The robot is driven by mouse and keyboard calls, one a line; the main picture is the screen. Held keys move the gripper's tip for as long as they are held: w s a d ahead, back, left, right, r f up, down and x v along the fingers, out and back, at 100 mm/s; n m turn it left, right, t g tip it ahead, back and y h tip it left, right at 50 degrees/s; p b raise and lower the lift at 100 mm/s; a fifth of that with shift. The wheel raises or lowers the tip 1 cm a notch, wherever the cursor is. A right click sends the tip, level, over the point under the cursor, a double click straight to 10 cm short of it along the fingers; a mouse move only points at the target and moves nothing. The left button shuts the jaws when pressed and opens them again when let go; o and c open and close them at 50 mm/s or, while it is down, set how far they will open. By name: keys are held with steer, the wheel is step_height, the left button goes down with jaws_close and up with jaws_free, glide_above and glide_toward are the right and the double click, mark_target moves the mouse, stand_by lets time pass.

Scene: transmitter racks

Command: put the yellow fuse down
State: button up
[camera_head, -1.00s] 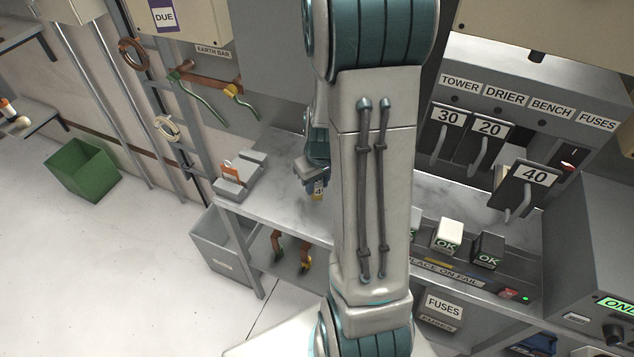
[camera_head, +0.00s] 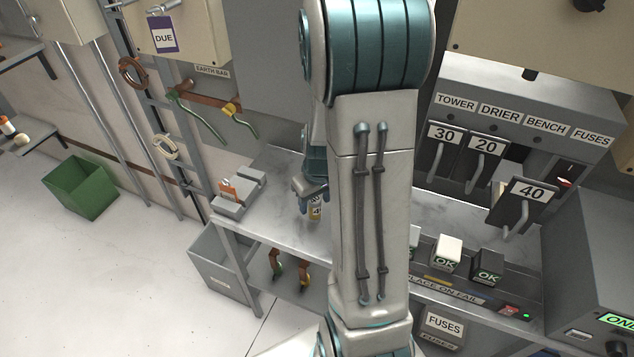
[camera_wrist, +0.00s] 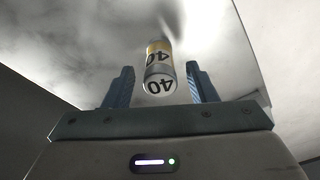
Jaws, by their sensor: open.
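The yellow fuse (camera_head: 315,211), a small cylinder with a yellow band and a 40 label, is on the grey bench (camera_head: 268,222), just left of my forearm. It looks upright in the head view. In the wrist view the fuse (camera_wrist: 159,68) shows its end and side, both marked 40, beyond and between my fingers. My gripper (camera_wrist: 160,87) is open, with a visible gap on each side of the fuse. In the head view my gripper (camera_head: 311,194) is just above and behind the fuse, partly hidden by my arm.
A grey holder (camera_head: 238,196) with an orange-labelled item stands left on the bench. A tester (camera_head: 465,285) with black and white OK blocks is to the right, below the fuse switches (camera_head: 483,150). A grey bin (camera_head: 222,265) stands below the bench's left end. Bench around the fuse is clear.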

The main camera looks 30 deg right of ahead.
step_height(320, 180, up, 11)
steer(key=s, duration=0.1)
steer(key=s+a+r+t, duration=0.1)
steer(key=s+a+r, duration=0.5)
steer(key=s+a, duration=0.5)
steer(key=shift+s+a+r+m+t, duration=0.3)
steer(key=shift+s+a+r+m, duration=0.1)
steer(key=shift+a, duration=0.1)
steer(key=shift+w, duration=0.1)
stand_by(0.5)
